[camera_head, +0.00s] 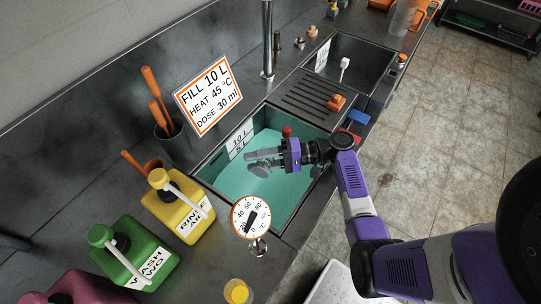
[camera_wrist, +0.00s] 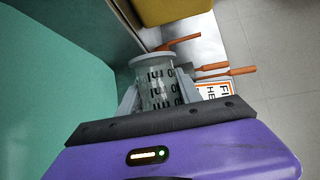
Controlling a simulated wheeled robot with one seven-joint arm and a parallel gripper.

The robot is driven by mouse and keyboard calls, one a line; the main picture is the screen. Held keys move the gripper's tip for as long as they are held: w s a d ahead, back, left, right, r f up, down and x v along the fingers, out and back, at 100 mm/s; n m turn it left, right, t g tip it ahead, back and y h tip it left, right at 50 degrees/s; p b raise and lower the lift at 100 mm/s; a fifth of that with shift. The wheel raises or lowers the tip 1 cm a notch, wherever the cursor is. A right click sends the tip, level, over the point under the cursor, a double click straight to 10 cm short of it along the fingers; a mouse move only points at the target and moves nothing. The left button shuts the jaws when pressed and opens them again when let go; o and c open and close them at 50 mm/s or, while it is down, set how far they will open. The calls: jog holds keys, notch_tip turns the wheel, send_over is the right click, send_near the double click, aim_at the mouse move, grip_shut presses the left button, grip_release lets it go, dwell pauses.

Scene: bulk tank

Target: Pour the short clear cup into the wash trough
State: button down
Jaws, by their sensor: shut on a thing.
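The short clear cup (camera_wrist: 158,85) with dark printed marks is between my gripper's fingers in the wrist view. In the head view the cup (camera_head: 260,171) shows small and grey at the fingertips. My gripper (camera_head: 265,160) is shut on it and is over the wash trough (camera_head: 213,166), whose teal inside fills the left of the wrist view. The cup looks tilted, but its exact angle and whether it holds liquid cannot be told. No stream is visible.
A yellow jug (camera_head: 178,207), a green jug (camera_head: 135,254) and a round dial (camera_head: 250,218) stand by the trough's near left. A sign (camera_head: 208,98) stands behind it. A ribbed drainboard (camera_head: 310,103) and second sink (camera_head: 358,65) lie beyond. A yellow-topped container (camera_head: 238,291) is in front.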

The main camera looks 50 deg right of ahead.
aim_at(254, 173)
jog(key=a+n, duration=0.1)
jog(key=f+n+h, duration=0.1)
jog(key=shift+s+a+f+n+g+b, duration=0.15)
jog(key=shift+s+a+n+g+b, duration=0.15)
jog(key=shift+a+n+b, duration=0.1)
jog(key=shift+a+f+n+h+b, duration=0.1)
jog(key=shift+f+n+h+b, duration=0.8)
jog(key=shift+n+b, duration=0.2)
jog(key=shift+s+a+r+n+t+h+b, duration=0.15)
jog(key=shift+a+r+n+h+b, duration=0.3)
jog(key=shift+a+n+h+b, duration=0.6)
jog(key=shift+s+a+r+n+t+h+b, duration=0.15)
jog(key=shift+a+r+n+h+b, duration=0.3)
jog(key=shift+n+h, duration=0.75)
jog(key=shift+s+a+r+n+t+h+b, duration=0.15)
jog(key=shift+a+r+n+h+b, duration=0.45)
jog(key=shift+n, duration=0.95)
